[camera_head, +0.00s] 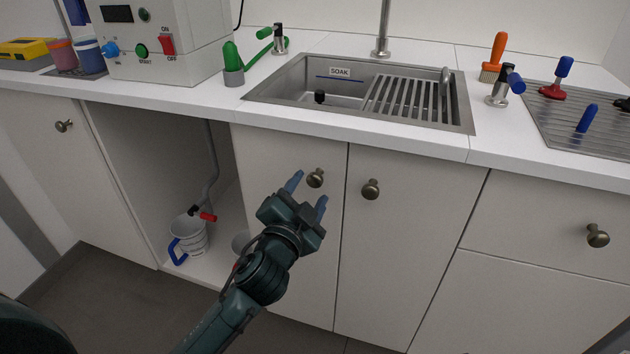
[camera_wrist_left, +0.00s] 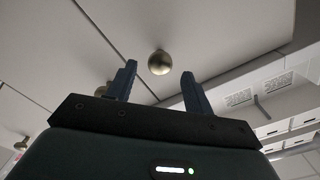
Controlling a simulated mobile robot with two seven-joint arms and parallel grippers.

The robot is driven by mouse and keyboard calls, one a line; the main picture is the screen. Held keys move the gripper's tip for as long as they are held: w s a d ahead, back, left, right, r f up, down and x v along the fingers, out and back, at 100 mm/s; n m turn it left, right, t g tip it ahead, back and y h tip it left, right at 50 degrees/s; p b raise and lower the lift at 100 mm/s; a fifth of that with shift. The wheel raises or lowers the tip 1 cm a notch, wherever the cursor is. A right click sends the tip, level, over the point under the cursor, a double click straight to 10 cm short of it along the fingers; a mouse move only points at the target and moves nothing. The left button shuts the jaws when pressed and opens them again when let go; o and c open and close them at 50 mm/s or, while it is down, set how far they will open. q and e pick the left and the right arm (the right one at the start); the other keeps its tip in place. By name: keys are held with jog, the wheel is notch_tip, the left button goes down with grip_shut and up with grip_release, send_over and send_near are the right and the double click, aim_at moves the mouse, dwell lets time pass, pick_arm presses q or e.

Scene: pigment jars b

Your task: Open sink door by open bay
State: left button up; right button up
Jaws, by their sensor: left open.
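The sink door by the open bay (camera_head: 290,240) is a pale cabinet panel under the sink, and it is shut. Its round metal knob (camera_head: 316,178) sits near its upper right corner. My left gripper (camera_head: 309,188) is open, its two blue fingertips close to this knob. In the left wrist view a round knob (camera_wrist_left: 160,62) shows just beyond and between the open fingers (camera_wrist_left: 157,85), apart from them. The open bay (camera_head: 150,150) is left of the door. My right gripper is not in view.
A second door with a knob (camera_head: 371,189) stands right of it, and a drawer knob (camera_head: 597,236) is farther right. A white jug with a blue handle (camera_head: 188,236) stands in the bay. The sink (camera_head: 290,90) and counter are above.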

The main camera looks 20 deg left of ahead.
aim_at(314, 183)
pick_arm(q)
jog(key=shift+w+d, duration=0.1)
jog(key=shift+w, duration=2.1)
grip_shut()
